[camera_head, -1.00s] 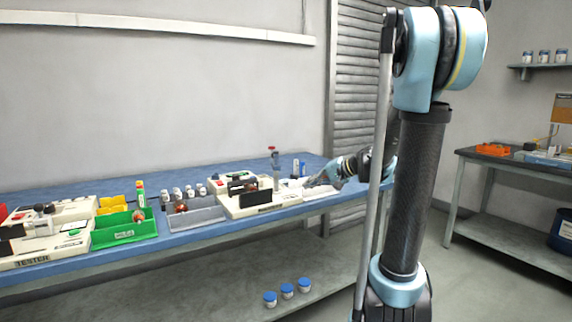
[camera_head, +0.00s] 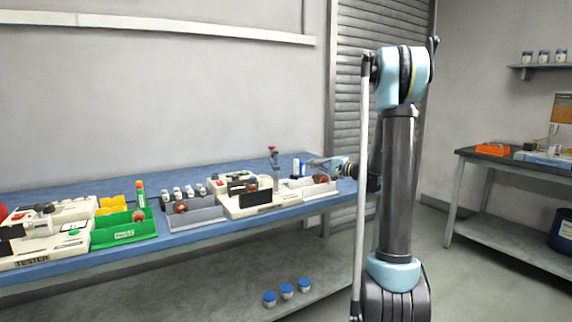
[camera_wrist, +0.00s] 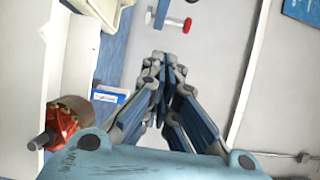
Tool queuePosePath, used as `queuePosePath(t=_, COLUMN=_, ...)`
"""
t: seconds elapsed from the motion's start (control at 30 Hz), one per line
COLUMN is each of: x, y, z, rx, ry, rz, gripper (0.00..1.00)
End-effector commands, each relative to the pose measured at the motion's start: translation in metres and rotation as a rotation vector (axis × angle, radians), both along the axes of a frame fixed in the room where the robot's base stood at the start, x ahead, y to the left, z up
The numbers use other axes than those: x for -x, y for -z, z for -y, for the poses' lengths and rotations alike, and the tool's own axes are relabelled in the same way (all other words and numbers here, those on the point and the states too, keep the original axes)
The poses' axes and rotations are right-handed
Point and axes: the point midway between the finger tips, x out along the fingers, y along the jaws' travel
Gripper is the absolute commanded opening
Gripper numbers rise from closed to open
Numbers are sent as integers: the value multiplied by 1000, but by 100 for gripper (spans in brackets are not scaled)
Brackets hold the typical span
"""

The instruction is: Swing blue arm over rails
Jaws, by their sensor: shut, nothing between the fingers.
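The winding machine (camera_head: 262,207) is a cream box on the blue bench, with a dark panel at its front. A grey post rises at its right end. A small blue arm (camera_head: 274,159) with a red knob is at the post's top; it also shows in the wrist view (camera_wrist: 161,13), beyond my fingertips. I cannot make out the rails or whether the arm lies over them. My gripper (camera_head: 310,162) is to the right of the blue arm, apart from it. In the wrist view my fingers (camera_wrist: 171,57) are closed together and empty.
A pale tray (camera_head: 320,190) right of the machine holds an orange-and-brown armature, also near the wrist view's left edge (camera_wrist: 65,122). A blue-and-white box (camera_head: 297,168) stands behind the tray. A grey bin (camera_head: 195,217), green bin (camera_head: 120,236) and tester (camera_head: 40,250) fill the left.

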Motion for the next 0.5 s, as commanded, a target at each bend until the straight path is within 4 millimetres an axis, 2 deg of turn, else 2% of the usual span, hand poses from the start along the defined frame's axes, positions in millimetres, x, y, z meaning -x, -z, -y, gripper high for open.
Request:
queuePosePath(t=0.27, x=-3, y=0, z=-7, rx=1, ry=-3, rz=-1, gripper=0)
queuePosePath(t=0.5, x=-21, y=0, z=-36, rx=1, ry=-3, rz=0, gripper=0)
